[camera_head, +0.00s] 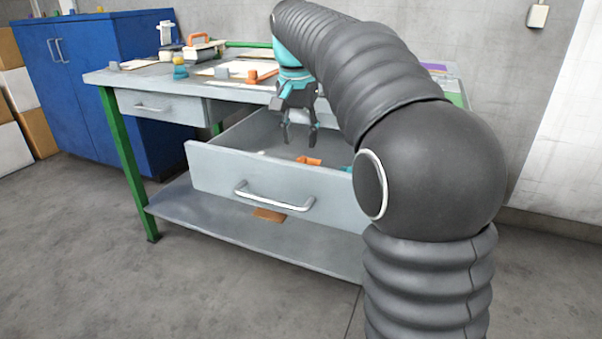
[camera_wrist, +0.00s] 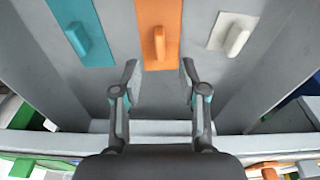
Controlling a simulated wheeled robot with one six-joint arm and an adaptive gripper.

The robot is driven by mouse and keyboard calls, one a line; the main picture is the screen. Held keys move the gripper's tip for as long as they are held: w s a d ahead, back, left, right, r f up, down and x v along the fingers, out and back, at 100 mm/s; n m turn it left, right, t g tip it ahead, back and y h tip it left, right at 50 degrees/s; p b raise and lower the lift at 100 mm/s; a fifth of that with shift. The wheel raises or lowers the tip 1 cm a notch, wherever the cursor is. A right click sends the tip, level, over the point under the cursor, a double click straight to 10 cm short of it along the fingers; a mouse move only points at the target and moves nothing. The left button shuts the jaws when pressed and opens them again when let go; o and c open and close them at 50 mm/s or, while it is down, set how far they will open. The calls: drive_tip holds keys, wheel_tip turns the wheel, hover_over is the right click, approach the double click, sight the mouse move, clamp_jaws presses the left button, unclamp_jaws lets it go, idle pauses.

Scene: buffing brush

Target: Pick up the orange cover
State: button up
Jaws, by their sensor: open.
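The orange cover (camera_wrist: 172,12) is a flat plate with a raised handle, lying in the open grey drawer (camera_head: 275,185). In the head view the orange cover (camera_head: 308,160) shows only as a small patch behind the drawer front. My gripper (camera_head: 300,140) points down into the drawer above it. In the wrist view my gripper (camera_wrist: 158,75) is open and empty, with one finger on each side of the cover's near end. The cover's far end is cut off by the picture edge. The gap in height between fingertips and cover is hard to tell.
A teal cover (camera_wrist: 80,30) lies left of the orange one and a white handled piece (camera_wrist: 232,35) lies right. The drawer walls stand close around. The workbench top (camera_head: 150,78) holds several items. An orange-brown piece (camera_head: 269,214) lies on the lower shelf (camera_head: 200,215).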

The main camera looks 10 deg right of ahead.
sight(302, 160)
drive_tip(key=shift+w+d+f+b, duration=0.1)
drive_tip(key=shift+w+f+b, duration=0.15)
drive_tip(key=shift+f, duration=0.95)
drive_tip(key=shift+w+d+f+b, duration=0.1)
drive_tip(key=shift+f+b, duration=0.1)
drive_tip(key=shift+f, duration=1)
drive_tip(key=shift+w+d+f+b, duration=0.1)
drive_tip(key=shift+w+f+b, duration=0.15)
drive_tip(key=shift+f, duration=0.95)
clamp_jaws()
